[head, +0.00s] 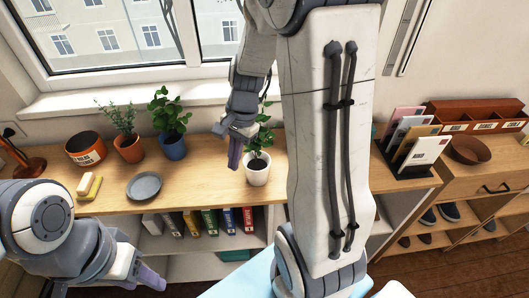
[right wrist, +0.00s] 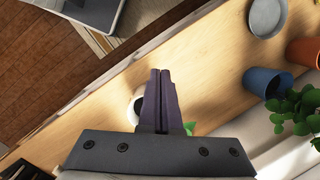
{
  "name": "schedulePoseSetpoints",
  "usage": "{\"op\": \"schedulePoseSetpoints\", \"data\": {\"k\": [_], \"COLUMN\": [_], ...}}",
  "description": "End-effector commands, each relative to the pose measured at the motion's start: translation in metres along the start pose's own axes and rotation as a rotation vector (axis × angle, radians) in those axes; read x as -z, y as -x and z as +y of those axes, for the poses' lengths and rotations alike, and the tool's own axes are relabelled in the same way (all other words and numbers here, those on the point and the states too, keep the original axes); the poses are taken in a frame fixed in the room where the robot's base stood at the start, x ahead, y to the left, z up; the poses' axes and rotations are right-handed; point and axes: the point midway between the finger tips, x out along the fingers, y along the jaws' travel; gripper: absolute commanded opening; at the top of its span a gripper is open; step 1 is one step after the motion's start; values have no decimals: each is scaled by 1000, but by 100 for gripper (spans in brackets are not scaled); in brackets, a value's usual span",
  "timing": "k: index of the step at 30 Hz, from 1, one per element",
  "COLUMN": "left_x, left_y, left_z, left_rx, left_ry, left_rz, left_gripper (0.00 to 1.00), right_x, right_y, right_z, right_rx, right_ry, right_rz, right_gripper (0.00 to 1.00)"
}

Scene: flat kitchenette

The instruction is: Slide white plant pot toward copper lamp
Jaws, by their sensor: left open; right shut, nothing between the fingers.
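The white plant pot (head: 258,171) with a green plant stands upright on the wooden shelf top, right of the middle. In the right wrist view the pot (right wrist: 136,106) is partly hidden behind my fingers. My right gripper (head: 234,162) is shut and empty, pointing down just left of the pot; I cannot tell whether it touches. It also shows shut in the right wrist view (right wrist: 160,72). The copper lamp (head: 28,168) is at the shelf's far left, cut by the picture edge. My left gripper (head: 150,278) is open and empty, low in front of the shelf.
Between lamp and white pot stand a copper-coloured pot (head: 86,149), a terracotta pot (head: 129,149), a blue pot (head: 172,147), a grey dish (head: 145,186) and a yellow-and-white block (head: 88,187). The shelf top between dish and white pot is clear. A letter rack (head: 408,160) stands right.

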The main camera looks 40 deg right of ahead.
Motion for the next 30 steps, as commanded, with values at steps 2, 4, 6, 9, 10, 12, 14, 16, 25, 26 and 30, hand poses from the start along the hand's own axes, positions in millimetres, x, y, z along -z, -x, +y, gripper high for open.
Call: {"op": "schedulePoseSetpoints", "data": {"k": [2,4,6,9,10,12,14,16,25,26,30], "left_x": [0,1,1,1,1,1,1,1,1,1,1], "left_y": [9,12,15,18,18,18,18,18,17,16,15], "left_z": [1,1,1,1,1,1,1,1,1,1,1], "left_rx": [0,0,0,0,0,0,0,0,0,0,0], "left_ry": [0,0,0,0,0,0,0,0,0,0,0], "left_rz": [0,0,0,0,0,0,0,0,0,0,0], "left_gripper": [50,50,50,50,50,50,50,50,50,50,50], "right_x": [47,79,105,130,135,143,145,146,146,146,146], "right_y": [5,6,7,6,7,5,2,-5,-59,-64,-82], "right_z": [14,28,42,59,62,68,70,70,64,63,60], "right_rx": [30,55,78,101,107,114,116,117,114,114,116], "right_ry": [-267,-461,-620,-778,-810,-860,-881,-888,-883,-884,-881], "right_rz": [-10,-18,-26,-35,-36,-39,-41,-43,-43,-44,-41], "right_gripper": [0,0,0,0,0,0,0,0,0,0,0]}}
